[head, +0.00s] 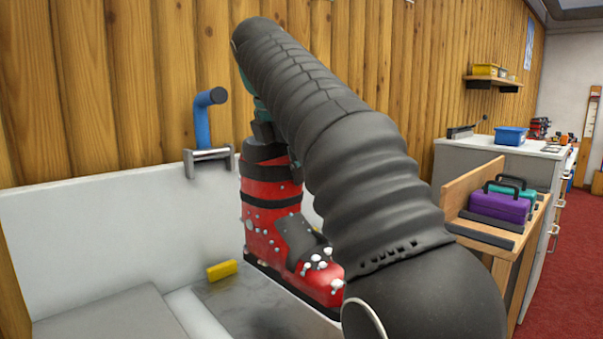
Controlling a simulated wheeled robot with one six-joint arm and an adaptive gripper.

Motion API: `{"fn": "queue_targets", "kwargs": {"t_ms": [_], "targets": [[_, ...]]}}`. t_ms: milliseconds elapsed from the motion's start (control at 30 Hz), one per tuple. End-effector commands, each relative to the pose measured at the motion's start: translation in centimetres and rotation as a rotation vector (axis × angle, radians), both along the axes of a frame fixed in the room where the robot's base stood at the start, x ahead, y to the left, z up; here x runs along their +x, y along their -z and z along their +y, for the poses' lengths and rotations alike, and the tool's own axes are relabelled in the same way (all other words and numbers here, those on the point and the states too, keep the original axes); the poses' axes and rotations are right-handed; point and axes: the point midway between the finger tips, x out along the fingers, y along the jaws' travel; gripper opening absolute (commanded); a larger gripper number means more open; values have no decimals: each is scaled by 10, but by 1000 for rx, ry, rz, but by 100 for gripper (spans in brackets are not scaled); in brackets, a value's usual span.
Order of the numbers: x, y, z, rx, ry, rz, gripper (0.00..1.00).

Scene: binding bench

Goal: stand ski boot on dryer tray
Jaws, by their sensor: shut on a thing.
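The red ski boot (268,188) with black bands and pale buckles is upright in the middle of the head view, toe pointing to the lower right. My gripper (263,130) is at the top of the boot and shut on its cuff. My dark ribbed arm hides much of the gripper and the boot's right side. A grey, stained flat surface (235,304), perhaps the dryer tray, lies in the white basin below the boot. I cannot tell whether the sole touches it.
A yellow block (222,270) lies left of the boot. A blue pipe (202,122) rises behind a metal bracket (208,162) on the basin's back wall. At right, a wooden bench (497,240) holds purple and teal cases (500,203). A blue bin (510,136) stands farther back.

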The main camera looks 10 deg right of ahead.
Motion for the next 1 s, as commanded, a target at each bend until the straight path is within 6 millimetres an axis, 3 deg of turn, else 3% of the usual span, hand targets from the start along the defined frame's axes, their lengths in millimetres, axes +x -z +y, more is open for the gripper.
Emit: {"fn": "queue_targets", "kwargs": {"t_ms": [300,500,733,1000], "targets": [[13,31,53,-1,-5,-2,0],[19,45,77,0,-5,-4,0],[20,53,84,0,-2,-4,0],[20,85,84,0,-2,-4,0]]}}
